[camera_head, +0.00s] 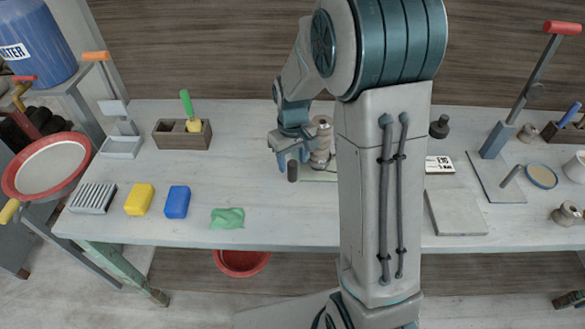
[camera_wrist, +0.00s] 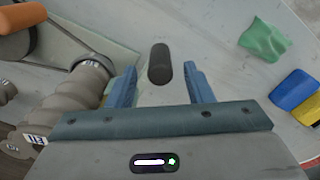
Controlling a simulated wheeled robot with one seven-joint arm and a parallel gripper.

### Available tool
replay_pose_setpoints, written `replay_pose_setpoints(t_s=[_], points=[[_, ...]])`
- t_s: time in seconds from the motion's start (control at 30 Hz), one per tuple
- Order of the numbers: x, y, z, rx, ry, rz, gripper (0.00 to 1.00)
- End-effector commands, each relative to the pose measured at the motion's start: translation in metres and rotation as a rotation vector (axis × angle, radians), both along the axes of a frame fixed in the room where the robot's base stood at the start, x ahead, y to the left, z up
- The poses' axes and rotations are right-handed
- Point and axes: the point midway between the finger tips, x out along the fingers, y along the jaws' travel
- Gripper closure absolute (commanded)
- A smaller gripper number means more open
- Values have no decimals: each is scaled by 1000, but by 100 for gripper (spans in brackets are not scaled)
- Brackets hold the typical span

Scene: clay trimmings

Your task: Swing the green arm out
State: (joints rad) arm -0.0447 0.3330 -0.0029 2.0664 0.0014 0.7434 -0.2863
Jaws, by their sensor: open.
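My gripper (camera_head: 293,160) is open above the middle of the table. In the wrist view its blue fingers (camera_wrist: 162,85) stand apart, with a dark upright handle (camera_wrist: 159,64) showing between and just beyond them. I cannot tell whether either finger touches it. The dark handle (camera_head: 292,172) also shows below the fingers in the head view. A ribbed grey-brown column (camera_wrist: 75,88) stands left of the fingers in the wrist view; it also shows behind my gripper in the head view (camera_head: 322,138). I cannot clearly pick out a green arm; my own arm hides part of this spot.
A green cloth (camera_head: 227,218), blue block (camera_head: 177,202) and yellow block (camera_head: 139,199) lie at the front left. A wooden box (camera_head: 170,140) with a green-handled tool stands behind them. A grey slab (camera_head: 455,212) lies right of my arm. The table around the cloth is clear.

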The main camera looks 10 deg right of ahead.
Motion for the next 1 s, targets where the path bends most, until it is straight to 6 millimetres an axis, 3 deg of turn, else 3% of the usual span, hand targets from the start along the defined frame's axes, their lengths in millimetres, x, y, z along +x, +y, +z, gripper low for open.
replay_pose_setpoints(t_s=[0.1,0.3,0.7,0.87,1.0], points=[[-1,0,-21,0,3,0,53],[0,0,-42,0,0,0,53],[0,0,-48,0,-1,-1,53],[0,0,-48,0,-1,-1,98],[0,0,-48,0,-2,-1,100]])
